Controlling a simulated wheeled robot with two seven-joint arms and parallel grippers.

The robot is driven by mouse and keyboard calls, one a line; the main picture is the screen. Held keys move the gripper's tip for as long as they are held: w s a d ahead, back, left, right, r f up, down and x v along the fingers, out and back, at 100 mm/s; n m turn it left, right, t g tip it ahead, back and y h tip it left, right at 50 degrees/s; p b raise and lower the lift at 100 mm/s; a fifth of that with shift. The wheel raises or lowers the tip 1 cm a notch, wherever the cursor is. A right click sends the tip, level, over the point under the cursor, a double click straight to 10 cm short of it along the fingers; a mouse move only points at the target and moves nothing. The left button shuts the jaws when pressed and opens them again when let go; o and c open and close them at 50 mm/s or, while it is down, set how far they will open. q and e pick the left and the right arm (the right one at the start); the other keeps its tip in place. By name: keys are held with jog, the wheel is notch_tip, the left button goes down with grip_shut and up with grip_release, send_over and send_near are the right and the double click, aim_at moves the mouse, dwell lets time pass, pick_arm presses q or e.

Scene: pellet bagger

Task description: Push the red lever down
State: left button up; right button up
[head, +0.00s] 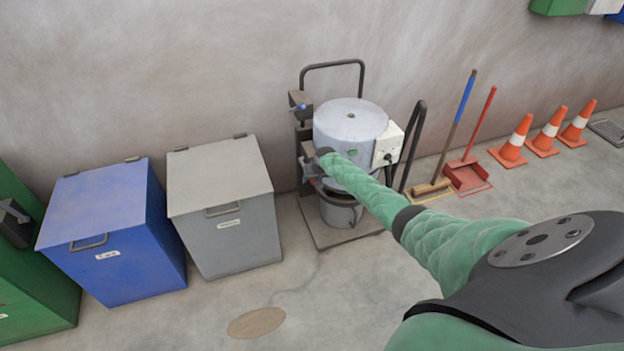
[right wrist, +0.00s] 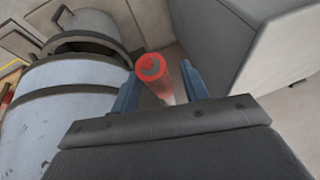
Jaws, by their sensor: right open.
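The red lever (right wrist: 155,78) shows in the right wrist view as a red, rounded handle with a dark mark on its end. My right gripper (right wrist: 160,84) is open, with one blue finger on each side of the lever. I cannot tell whether either finger touches it. In the head view my right arm reaches to the left side of the bagger (head: 350,122), a grey-blue drum on a stand. There the right gripper (head: 310,167) is small and partly hidden behind my wrist, and I cannot make out the lever. My left gripper is not in view.
A grey lidded bin (head: 232,240) and a blue bin (head: 115,245) stand left of the bagger. A broom (head: 455,125), a red dustpan (head: 467,175) and orange cones (head: 515,140) are to its right. The floor in front is mostly clear.

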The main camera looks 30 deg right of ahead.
grip_shut()
jog(key=shift+f, duration=0.15)
jog(key=shift+s+f+b, duration=0.1)
jog(key=shift+f+b, duration=0.2)
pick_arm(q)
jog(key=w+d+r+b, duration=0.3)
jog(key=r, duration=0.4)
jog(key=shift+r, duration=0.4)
pick_arm(e)
jog(key=shift+s+a+f+t+h, duration=0.1)
jog(key=shift+s+f+t+h, duration=0.05)
jog(key=shift+f+t, duration=0.7)
jog(key=shift+s+a+f+t+h, duration=0.15)
jog(key=shift+f+t, duration=0.4)
jog(key=shift+f, duration=0.45)
